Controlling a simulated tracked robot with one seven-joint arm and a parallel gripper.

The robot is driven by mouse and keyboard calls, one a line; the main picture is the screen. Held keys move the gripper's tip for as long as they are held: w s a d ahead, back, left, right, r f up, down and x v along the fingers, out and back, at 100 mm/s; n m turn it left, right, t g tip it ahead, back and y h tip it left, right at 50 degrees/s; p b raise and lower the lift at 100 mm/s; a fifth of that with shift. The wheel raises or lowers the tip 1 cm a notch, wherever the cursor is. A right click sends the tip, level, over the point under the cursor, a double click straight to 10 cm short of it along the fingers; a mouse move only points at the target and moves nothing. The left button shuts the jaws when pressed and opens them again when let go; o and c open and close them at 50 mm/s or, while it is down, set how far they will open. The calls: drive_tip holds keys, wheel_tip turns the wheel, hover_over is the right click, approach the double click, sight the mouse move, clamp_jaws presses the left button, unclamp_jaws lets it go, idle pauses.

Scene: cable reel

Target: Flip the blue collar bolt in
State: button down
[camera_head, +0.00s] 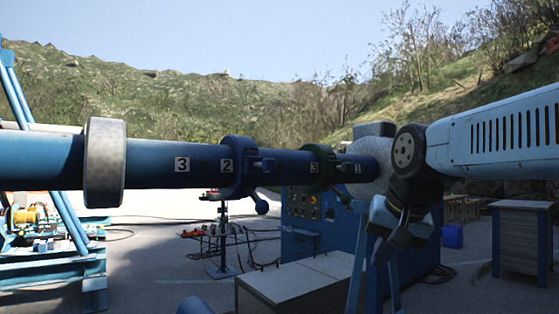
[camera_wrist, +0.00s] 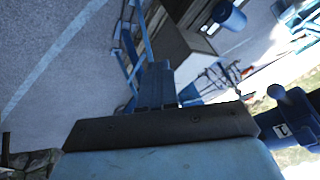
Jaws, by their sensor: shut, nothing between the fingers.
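The blue collar (camera_head: 236,166) sits around the long blue shaft (camera_head: 160,163) in the middle of the head view. A bolt (camera_head: 264,163) sticks out from its right side, and a rounded blue arm hangs below it. A green collar (camera_head: 320,167) sits further right on the shaft. My gripper (camera_head: 392,238) hangs below the shaft line, right of both collars and apart from them. Its fingers (camera_wrist: 156,88) are shut and empty in the wrist view. A blue part with a rounded knob (camera_wrist: 292,105) shows at that view's right edge; I cannot tell which collar it belongs to.
A grey round flange (camera_head: 372,158) ends the shaft beside my arm. A pale ring (camera_head: 104,163) sits on the shaft at left. A blue control cabinet (camera_head: 305,215), a grey box (camera_head: 295,285) and a blue stand leg (camera_head: 358,272) stand below. Open ground lies at lower left.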

drive_tip(key=w+a+r+m+y, duration=0.1)
drive_tip(key=w+a+r+m, duration=0.1)
drive_tip(key=w+r, duration=0.3)
drive_tip(key=w+a+r+m+t+y, duration=0.1)
drive_tip(key=w+a+r+m, duration=0.2)
drive_tip(key=r, duration=0.9)
drive_tip(key=w+a+r+m+y, duration=0.1)
drive_tip(key=w+a+r+m, duration=0.1)
drive_tip(key=w+a+r, duration=0.4)
wheel_tip(320, 180, up, 2)
drive_tip(key=shift+w+a+r+m+y, duration=0.2)
drive_tip(key=shift+w+r+m+y, duration=0.15)
drive_tip(key=shift+w, duration=0.7)
drive_tip(key=shift+f, duration=0.15)
approach(273, 169)
drive_tip(key=shift+x, duration=3.05)
